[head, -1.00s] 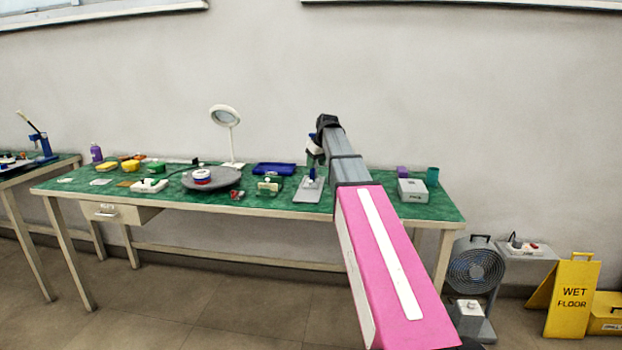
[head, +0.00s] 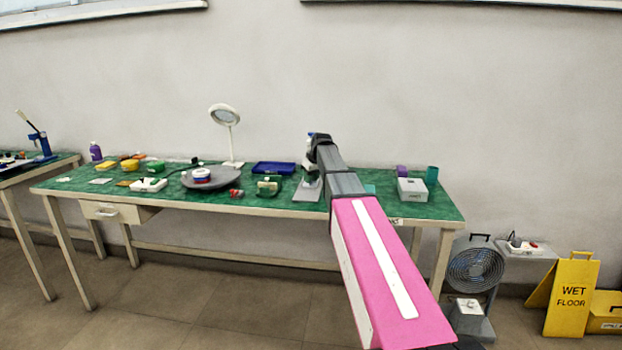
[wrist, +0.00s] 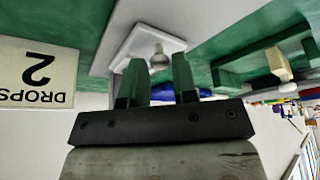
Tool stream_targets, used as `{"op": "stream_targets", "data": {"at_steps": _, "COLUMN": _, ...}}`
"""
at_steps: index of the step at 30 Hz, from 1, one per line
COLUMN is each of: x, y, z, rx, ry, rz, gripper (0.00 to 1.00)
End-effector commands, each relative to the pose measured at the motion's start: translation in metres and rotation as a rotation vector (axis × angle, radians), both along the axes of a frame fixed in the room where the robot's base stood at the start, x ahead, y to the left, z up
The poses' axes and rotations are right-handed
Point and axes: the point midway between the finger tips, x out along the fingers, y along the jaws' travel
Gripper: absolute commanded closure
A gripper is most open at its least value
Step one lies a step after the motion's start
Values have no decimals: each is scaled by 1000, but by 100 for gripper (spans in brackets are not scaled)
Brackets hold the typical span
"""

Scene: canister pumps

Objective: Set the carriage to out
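My gripper (wrist: 158,62) is open in the wrist view, its two green fingers apart with nothing held between them. Beyond the fingertips, a rounded grey knob (wrist: 158,57) on a white plate (wrist: 122,52) shows in the gap. I cannot tell whether the fingers touch it. In the head view my gripper (head: 312,172) is low over a grey base plate (head: 305,195) on the green bench, and my arm hides most of what stands there. No part is clearly recognisable as the carriage, and its position cannot be read.
A "DROPS 2" label (wrist: 38,75) is upside down in the wrist view. On the bench (head: 110,197), a blue tray (head: 273,168) and a green block-like device (head: 269,187) lie left of my gripper. A white box (head: 412,190) stands to the right. A magnifier lamp (head: 226,120) stands behind.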

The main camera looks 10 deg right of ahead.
Motion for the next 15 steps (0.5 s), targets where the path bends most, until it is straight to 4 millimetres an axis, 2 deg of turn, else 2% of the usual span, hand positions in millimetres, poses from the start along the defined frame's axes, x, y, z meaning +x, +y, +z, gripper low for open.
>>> {"op": "stream_targets", "data": {"at_steps": 1, "x": 0, "y": 0, "z": 0, "rx": 0, "ry": 0, "rz": 0, "gripper": 90}}
{"op": "stream_targets", "data": {"at_steps": 2, "x": 0, "y": 0, "z": 0, "rx": 0, "ry": 0, "rz": 0, "gripper": 100}}
{"op": "stream_targets", "data": {"at_steps": 8, "x": -2, "y": 1, "z": 0, "rx": 0, "ry": 0, "rz": 0, "gripper": 100}}
{"op": "stream_targets", "data": {"at_steps": 11, "x": -11, "y": 3, "z": 0, "rx": 0, "ry": 0, "rz": 1, "gripper": 100}}
{"op": "stream_targets", "data": {"at_steps": 15, "x": -38, "y": 11, "z": 0, "rx": -1, "ry": 0, "rz": 2, "gripper": 100}}
